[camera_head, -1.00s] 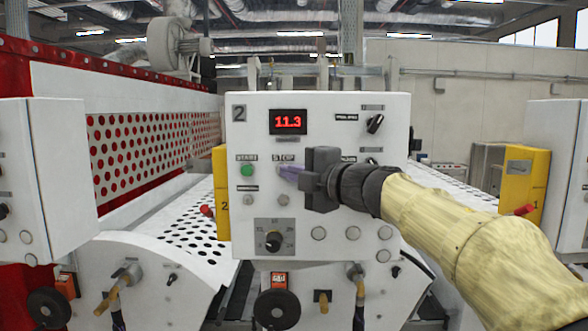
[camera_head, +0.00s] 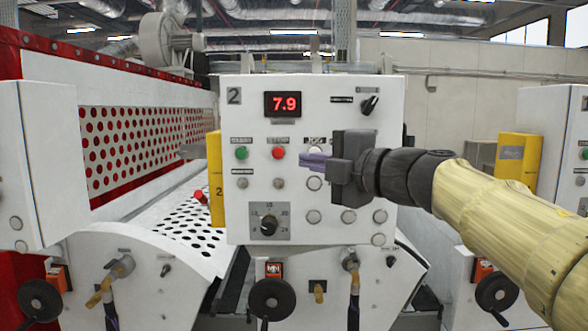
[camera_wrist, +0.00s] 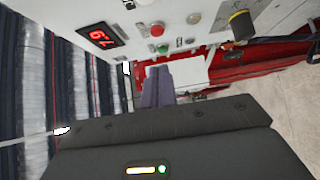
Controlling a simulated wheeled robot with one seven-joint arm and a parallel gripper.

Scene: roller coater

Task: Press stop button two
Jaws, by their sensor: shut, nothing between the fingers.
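The white control panel marked 2 (camera_head: 235,120) stands in the middle of the head view, its red display (camera_head: 284,104) reading 7.9. The red stop button (camera_head: 278,153) is in plain view, right of the green start button (camera_head: 241,153). My gripper (camera_head: 304,160) is shut and empty, its purple fingertips pointing left, a little right of the stop button and apart from it in the picture. In the wrist view the fingers (camera_wrist: 158,84) point up towards the panel, with the red button (camera_wrist: 157,30) and green button (camera_wrist: 162,49) beyond the tips.
A black dial (camera_head: 268,225) and several grey buttons sit lower on the panel. A yellow box (camera_head: 214,180) is fixed at its left side. Other white panels stand at left (camera_head: 45,165) and right (camera_head: 550,140). A black handwheel (camera_head: 271,300) is below.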

